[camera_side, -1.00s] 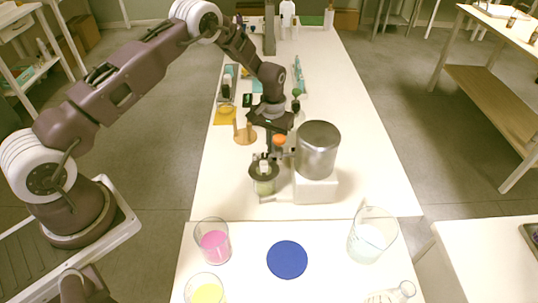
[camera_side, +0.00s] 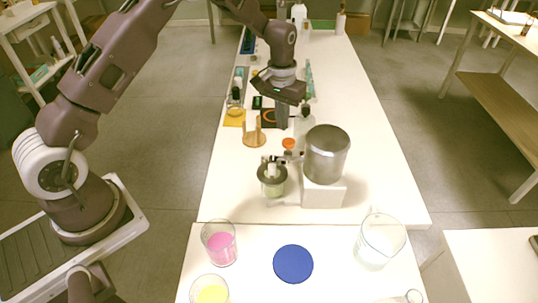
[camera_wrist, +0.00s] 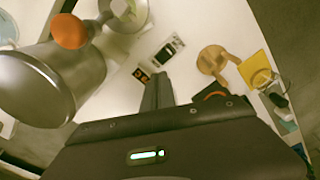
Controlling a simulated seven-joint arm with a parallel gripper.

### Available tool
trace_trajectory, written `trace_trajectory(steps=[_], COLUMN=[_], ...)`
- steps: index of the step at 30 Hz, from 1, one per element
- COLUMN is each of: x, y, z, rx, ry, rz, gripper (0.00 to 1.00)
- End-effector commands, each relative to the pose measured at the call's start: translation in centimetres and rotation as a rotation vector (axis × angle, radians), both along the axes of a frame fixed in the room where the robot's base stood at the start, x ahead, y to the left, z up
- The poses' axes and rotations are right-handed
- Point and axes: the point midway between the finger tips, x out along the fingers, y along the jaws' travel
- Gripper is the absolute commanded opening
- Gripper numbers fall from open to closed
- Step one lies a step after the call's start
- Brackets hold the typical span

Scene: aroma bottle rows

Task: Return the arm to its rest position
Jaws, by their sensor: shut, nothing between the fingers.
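My gripper (camera_side: 282,126) hangs with its fingers pointing down above the white table (camera_side: 350,120), behind the metal pot in the side view. Its fingers are together with nothing between them, which also shows in the wrist view (camera_wrist: 157,92). My arm reaches up out of the top of the side view and comes back down to the wrist. I see no marker for the rest position.
A metal pot (camera_side: 327,154) on a white block stands in front of my gripper, beside a green-filled jar (camera_side: 272,180). A wooden stand (camera_side: 254,134) is to the left. Beakers and a blue disc (camera_side: 293,263) sit nearer the camera. The table's right side is mostly clear.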

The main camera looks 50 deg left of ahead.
Motion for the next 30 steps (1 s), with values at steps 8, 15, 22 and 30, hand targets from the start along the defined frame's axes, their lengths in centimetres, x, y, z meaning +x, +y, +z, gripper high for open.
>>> trace_trajectory(steps=[8, 15, 22, 30], x=[-12.5, -27.9, -34.1, -34.4], y=[-3.0, -4.5, -4.7, -4.7], z=[20.6, 25.3, 23.6, 23.5], rx=[0.011, 0.043, 0.064, 0.066], ry=[-0.21, -0.373, -0.442, -0.445], rz=[-0.103, -0.196, -0.235, -0.237], gripper=[0.0, 0.0, 0.0, 0.0])
